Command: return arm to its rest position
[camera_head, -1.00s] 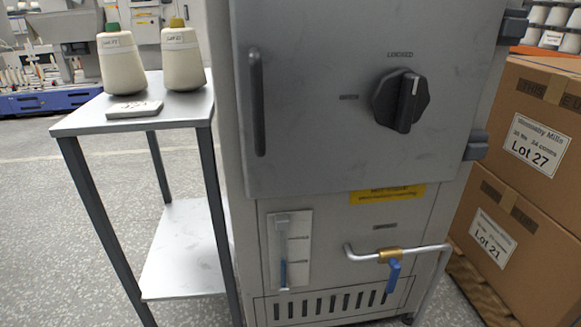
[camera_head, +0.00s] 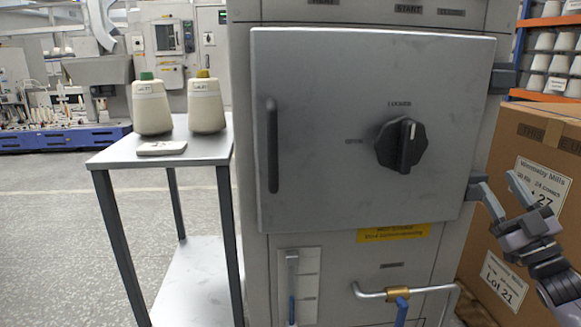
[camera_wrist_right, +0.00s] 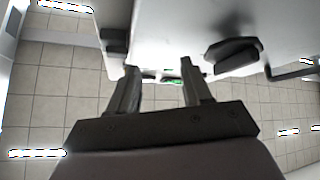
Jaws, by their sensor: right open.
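My right gripper (camera_head: 502,198) is at the right of the head view, in front of the cardboard boxes and just right of the grey cabinet (camera_head: 355,255). Its two fingers are apart with nothing between them. The fingers also show in the right wrist view (camera_wrist_right: 158,92), spread and empty. The cabinet door (camera_head: 330,130) is closed, with a black rotary knob (camera_head: 400,145) whose white mark points up. My left gripper is outside both views.
A metal side table (camera_head: 205,150) left of the cabinet carries two yarn cones (camera_head: 151,106) (camera_head: 206,104) and a small pale slab (camera_head: 162,148). Stacked cardboard boxes (camera_head: 540,150) stand at the right. A pipe with a blue valve handle (camera_head: 402,312) is low on the cabinet. Floor at the left is clear.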

